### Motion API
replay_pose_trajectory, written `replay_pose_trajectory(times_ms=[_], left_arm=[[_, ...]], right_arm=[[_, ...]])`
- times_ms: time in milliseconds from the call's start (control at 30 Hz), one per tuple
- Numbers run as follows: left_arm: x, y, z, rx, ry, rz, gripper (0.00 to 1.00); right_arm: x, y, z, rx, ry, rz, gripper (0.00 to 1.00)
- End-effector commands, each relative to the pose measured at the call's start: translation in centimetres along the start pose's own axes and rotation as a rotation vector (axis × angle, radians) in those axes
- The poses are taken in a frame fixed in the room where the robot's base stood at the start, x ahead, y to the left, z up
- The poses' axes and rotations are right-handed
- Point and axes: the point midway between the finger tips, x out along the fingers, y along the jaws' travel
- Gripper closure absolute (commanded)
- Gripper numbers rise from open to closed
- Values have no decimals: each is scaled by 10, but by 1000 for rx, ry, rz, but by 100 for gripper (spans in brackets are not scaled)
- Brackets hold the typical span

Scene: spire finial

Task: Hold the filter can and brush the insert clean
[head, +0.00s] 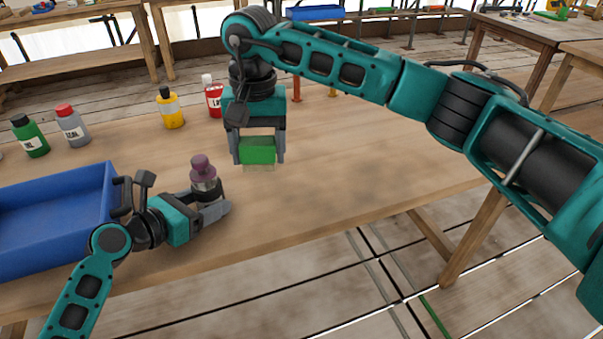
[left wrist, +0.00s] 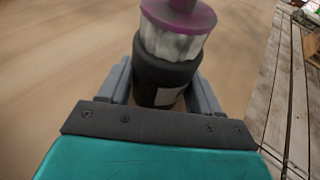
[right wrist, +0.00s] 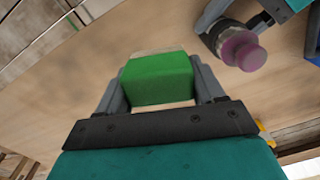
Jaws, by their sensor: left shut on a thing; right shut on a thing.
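The filter can is a dark cylinder (left wrist: 162,82) with a pale pleated insert (left wrist: 172,44) and a purple cap (left wrist: 180,14) on top. In the head view the purple cap (head: 202,166) stands upright over the table. My left gripper (head: 218,204) is shut on the can's dark body, one finger on each side. My right gripper (head: 258,150) is shut on the brush, a green block (head: 257,151) with pale bristles under it. The green block fills the jaws in the right wrist view (right wrist: 158,80). The brush hangs above the table, right of the can and apart from it.
A blue tray (head: 108,205) stands at the left. Green (head: 30,138), grey (head: 72,126), yellow (head: 170,108) and red (head: 212,98) bottles stand behind. The wooden table's right part (head: 380,165) is clear.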

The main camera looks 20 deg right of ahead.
Motion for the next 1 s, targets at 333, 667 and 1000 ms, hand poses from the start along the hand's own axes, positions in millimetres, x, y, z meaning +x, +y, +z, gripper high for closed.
replay_pose_trajectory(times_ms=[333, 667, 1000], left_arm=[[0, 0, 0, 0, 1, 0, 53], [0, 0, 0, 0, 1, 0, 53], [0, 0, 0, 0, 1, 0, 53]], right_arm=[[-47, -82, -14, 182, 8, 15, 57], [-62, -106, -12, 254, 13, 27, 57], [-39, -105, -12, 253, 11, 27, 57]])
